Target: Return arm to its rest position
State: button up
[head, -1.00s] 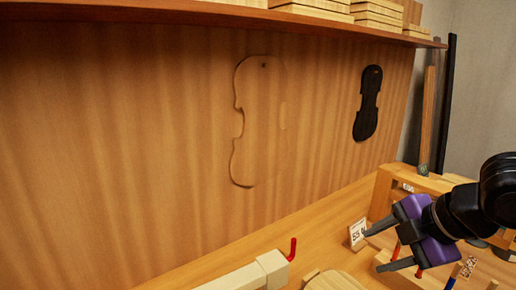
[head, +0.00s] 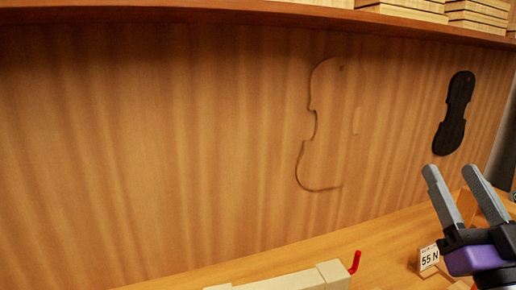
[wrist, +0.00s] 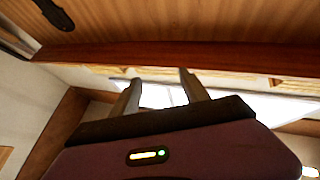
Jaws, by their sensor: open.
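My gripper (head: 456,192) is at the lower right of the head view, with its two grey fingers pointing up, apart and with nothing between them. Its purple body is partly cut off by the picture edge. In the wrist view my gripper (wrist: 158,86) points toward the underside of the shelf and the bright area beyond, and its fingers are empty. The rest of my arm is out of the head view.
A shelf (head: 240,13) with stacked wood blanks (head: 480,18) runs along the top of the wooden back panel (head: 150,150). A violin outline and a black violin template (head: 454,112) are on the panel. A "55 N" card (head: 429,257) and a cream block (head: 290,281) with a red handle (head: 355,262) are on the bench.

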jog(key=s+a+f+g, duration=0.3)
jog(key=s+f, duration=0.8)
jog(key=s+a+f+g, duration=0.3)
jog(key=s+f, duration=0.8)
jog(key=s+a+f+g, duration=0.3)
jog(key=s+a+f, duration=0.1)
jog(key=s+f, duration=0.7)
jog(key=shift+s+f, duration=0.35)
jog(key=shift+s, duration=0.25)
